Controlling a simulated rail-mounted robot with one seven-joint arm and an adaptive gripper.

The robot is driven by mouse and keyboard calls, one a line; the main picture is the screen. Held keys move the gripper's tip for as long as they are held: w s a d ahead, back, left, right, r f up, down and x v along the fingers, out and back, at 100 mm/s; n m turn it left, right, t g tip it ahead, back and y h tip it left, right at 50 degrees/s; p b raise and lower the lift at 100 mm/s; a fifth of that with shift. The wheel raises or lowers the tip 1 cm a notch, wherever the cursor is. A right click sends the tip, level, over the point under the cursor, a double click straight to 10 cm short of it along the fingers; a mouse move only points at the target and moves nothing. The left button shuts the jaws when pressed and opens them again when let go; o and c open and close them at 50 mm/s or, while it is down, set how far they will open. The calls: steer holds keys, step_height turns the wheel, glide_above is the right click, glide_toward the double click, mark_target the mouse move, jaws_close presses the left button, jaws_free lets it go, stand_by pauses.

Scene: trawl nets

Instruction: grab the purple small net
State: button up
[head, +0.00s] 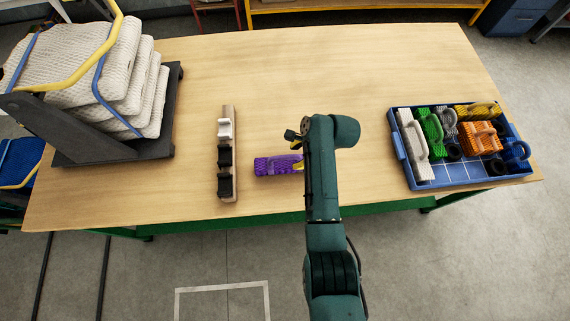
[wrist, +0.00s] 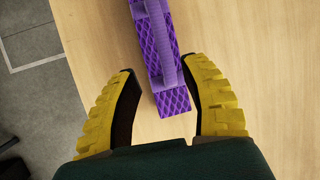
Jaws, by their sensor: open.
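The purple small net (head: 277,165) lies on the wooden table, left of my arm in the head view. In the wrist view the purple net (wrist: 163,58) is a long block with a diamond mesh pattern and a raised handle strip along it. Its near end lies between the tips of my gripper (wrist: 160,86), nearer the right finger. My gripper is open, with yellow ribbed fingers and dark inner pads, and holds nothing. In the head view my gripper (head: 293,148) is over the net's right part and partly hidden by my arm.
A wooden rack (head: 228,190) with white and black holders stands left of the net. A blue tray (head: 398,150) with several coloured nets is at the right. Stacked white nets (head: 130,80) sit on a dark stand at the left.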

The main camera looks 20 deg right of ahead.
mark_target(289, 156)
steer(key=x, duration=0.2)
steer(key=b+x, duration=0.1)
steer(key=x, duration=0.2)
steer(key=shift+w+a+r, duration=0.15)
steer(key=shift+w+a, duration=0.05)
steer(key=shift+w, duration=0.25)
steer(key=shift+c, duration=0.3)
jaws_close()
